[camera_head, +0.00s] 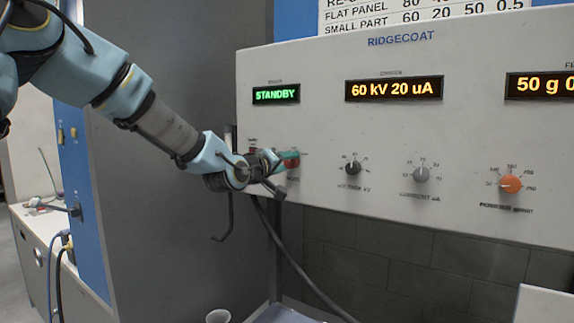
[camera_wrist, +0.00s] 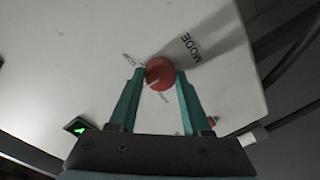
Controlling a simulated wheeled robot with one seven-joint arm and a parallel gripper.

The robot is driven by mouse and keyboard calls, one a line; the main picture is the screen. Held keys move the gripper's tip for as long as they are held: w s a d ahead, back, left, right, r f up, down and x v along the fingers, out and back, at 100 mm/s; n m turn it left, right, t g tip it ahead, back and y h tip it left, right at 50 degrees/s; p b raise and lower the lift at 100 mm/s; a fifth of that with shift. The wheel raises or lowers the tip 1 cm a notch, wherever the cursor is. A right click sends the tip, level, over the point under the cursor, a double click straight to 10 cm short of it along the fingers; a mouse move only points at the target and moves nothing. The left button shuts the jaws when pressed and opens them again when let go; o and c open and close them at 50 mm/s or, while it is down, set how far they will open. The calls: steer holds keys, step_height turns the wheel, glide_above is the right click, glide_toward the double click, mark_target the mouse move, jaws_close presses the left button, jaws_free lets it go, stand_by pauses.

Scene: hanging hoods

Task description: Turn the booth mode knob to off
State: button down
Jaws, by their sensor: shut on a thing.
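The booth mode knob is red. It shows in the wrist view (camera_wrist: 160,73) on a white panel face, with the word MODE (camera_wrist: 190,46) printed beside it. In the head view the knob (camera_head: 291,160) is at the panel's left end, partly hidden by my gripper (camera_head: 283,158). In the wrist view my gripper (camera_wrist: 161,78) has its two green fingers on either side of the knob, shut on it. A pale pointer line shows on the knob's face. The small position labels around it are too blurred to read fully. A green display (camera_head: 276,94) above reads STANDBY.
The panel (camera_head: 340,200) also carries a black voltage knob (camera_head: 353,167), a grey current knob (camera_head: 421,173) and an orange powder knob (camera_head: 510,184) to the right. A dark cable (camera_head: 300,270) hangs below my gripper. A grey wall (camera_head: 170,230) stands left of the panel.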

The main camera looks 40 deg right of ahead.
steer(key=shift+n, duration=0.6)
steer(key=shift+c, duration=1.8)
jaws_free()
steer(key=shift+a, duration=0.1)
steer(key=b+v, duration=0.2)
steer(key=v, duration=0.8)
steer(key=shift+a, duration=0.3)
